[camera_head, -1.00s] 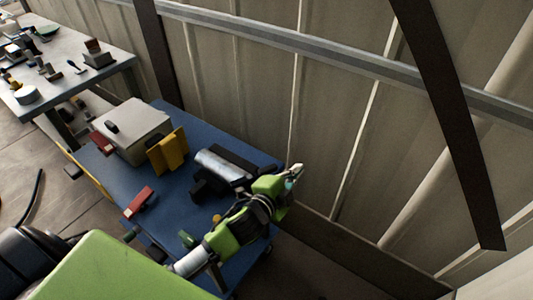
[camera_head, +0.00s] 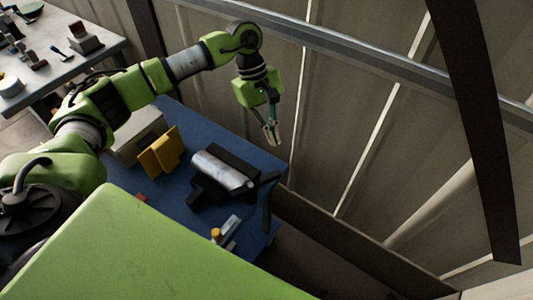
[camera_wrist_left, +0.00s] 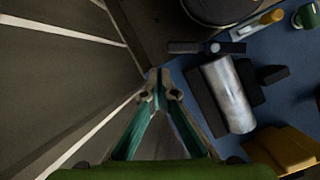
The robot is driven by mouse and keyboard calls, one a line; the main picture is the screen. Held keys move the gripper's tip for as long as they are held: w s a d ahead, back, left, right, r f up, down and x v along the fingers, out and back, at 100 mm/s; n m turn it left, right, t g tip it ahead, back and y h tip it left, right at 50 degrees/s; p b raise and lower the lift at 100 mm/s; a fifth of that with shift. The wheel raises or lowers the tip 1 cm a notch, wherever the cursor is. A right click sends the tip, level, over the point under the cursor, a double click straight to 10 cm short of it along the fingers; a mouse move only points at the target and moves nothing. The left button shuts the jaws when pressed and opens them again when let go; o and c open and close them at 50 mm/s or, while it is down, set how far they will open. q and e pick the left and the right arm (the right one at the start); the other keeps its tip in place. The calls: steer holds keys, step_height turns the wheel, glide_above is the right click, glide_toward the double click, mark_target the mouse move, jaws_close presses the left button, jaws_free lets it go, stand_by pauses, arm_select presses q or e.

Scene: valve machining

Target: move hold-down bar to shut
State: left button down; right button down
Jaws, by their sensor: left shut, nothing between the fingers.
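A silver cylinder (camera_head: 222,170) lies in a black fixture (camera_head: 236,159) on the blue table; it also shows in the wrist view (camera_wrist_left: 230,97). A dark bar (camera_head: 267,207) with a short arm stands at the fixture's right end and looks swung clear of the cylinder. What seems the same bar shows in the wrist view (camera_wrist_left: 206,47). I take it for the hold-down bar. My left gripper (camera_head: 272,136) points down, shut and empty, above the table's far right edge by the wall. In the wrist view its fingertips (camera_wrist_left: 159,90) are apart from bar and fixture.
Yellow angle blocks (camera_head: 161,152) and a pale box (camera_head: 136,139) stand left of the fixture. A small yellow-topped tool (camera_head: 221,234) lies in front. The metal wall (camera_head: 345,110) rises close behind the table. A grey bench (camera_head: 75,60) stands at the far left.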

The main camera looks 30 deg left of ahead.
mark_target(256, 183)
arm_select(q)
steer(key=a+r+y, duration=0.1)
steer(key=a+y, duration=0.1)
steer(key=a, duration=0.3)
steer(key=s+d+f+p, duration=0.4)
steer(key=f+p, duration=0.1)
steer(key=f, duration=0.4)
steer(key=shift+d+f+m, duration=0.25)
steer(key=shift+d+m, duration=0.05)
steer(key=shift+d, duration=0.1)
steer(key=shift+w, duration=0.1)
